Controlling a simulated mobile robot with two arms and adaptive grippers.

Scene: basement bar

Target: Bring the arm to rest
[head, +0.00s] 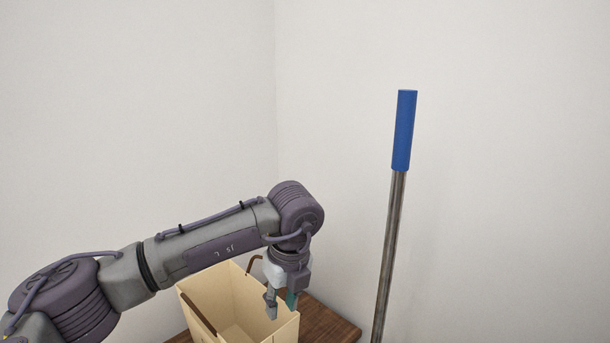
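My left arm comes in from the left and bends down at the wrist. My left gripper (280,302) points down over the right part of a cream open-topped box or bag (271,329) with brown handles. Its two fingertips are apart, with the cream inside showing between them, and I see nothing held. One finger is grey and the other has a greenish tint. The gripper hides part of the container's back rim. My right gripper is not in view.
The container stands on a brown wooden surface (328,326) in a corner of pale walls. A metal pole with a blue grip (404,130) stands upright, slightly tilted, to the right of the gripper. The space above the arm is clear.

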